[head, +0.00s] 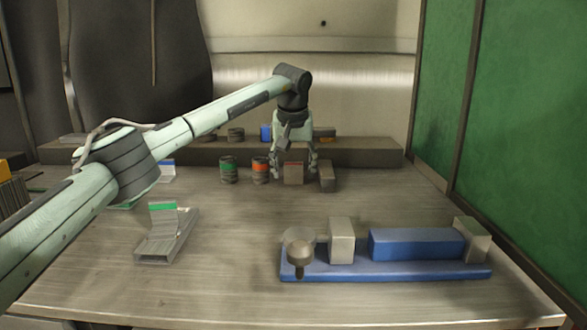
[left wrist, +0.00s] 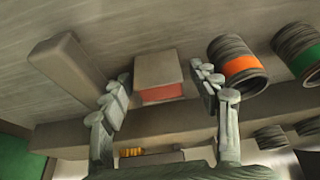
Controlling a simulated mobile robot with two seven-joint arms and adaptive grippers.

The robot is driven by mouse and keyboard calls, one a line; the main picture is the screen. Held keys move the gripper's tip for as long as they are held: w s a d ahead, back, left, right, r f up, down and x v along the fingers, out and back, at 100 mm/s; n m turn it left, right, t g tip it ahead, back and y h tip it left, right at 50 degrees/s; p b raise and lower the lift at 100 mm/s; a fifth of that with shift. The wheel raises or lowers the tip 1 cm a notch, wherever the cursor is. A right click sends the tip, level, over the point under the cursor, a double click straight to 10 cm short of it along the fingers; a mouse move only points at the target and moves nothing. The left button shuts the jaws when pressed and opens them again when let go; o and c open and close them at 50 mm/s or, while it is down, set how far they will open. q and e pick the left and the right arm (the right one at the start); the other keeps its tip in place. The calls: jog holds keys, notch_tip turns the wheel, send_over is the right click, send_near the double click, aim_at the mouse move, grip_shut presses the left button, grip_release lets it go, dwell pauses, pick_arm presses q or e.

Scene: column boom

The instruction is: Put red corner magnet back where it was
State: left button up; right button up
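The red corner magnet appears to be the small grey-brown block with a red band (head: 293,173), standing at the back of the table. It also shows in the left wrist view (left wrist: 158,69), where its red face is turned toward the gripper. My left gripper (head: 293,165) reaches down over it from above. In the left wrist view the fingers (left wrist: 162,90) are open, one on each side of the block, with a gap visible on both sides. My right gripper is in neither view.
A plain grey block (head: 327,177) stands close right of the magnet; orange-banded (head: 261,170) and green-banded (head: 228,170) cylinders stand left. A ledge (head: 370,152) runs behind. A blue vise-like fixture (head: 390,270) and a green-marked bracket (head: 165,240) lie in front. Mid-table is clear.

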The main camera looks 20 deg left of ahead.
pick_arm(q)
jog(key=shift+r, duration=0.1)
jog(key=shift+r, duration=0.4)
jog(key=v, duration=1.1)
jog(key=shift+s, duration=0.25)
